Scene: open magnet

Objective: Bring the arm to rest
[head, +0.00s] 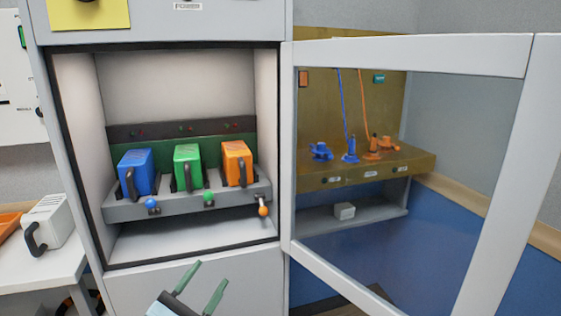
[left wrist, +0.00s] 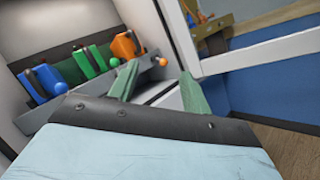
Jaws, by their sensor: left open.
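My left gripper (head: 207,287) is at the bottom of the head view, in front of the cabinet's lower panel and below its opening. Its two green fingers are apart and nothing is between them. In the left wrist view the fingers (left wrist: 158,88) point toward the cabinet opening, clear of the things inside. My right gripper is not in either view.
An open cabinet (head: 283,110) holds blue (head: 141,168), green (head: 190,163) and orange (head: 237,158) handled blocks on a grey shelf. Its glass-paned door (head: 425,52) stands open at right. A white table (head: 50,277) with a handled box (head: 52,222) is at left.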

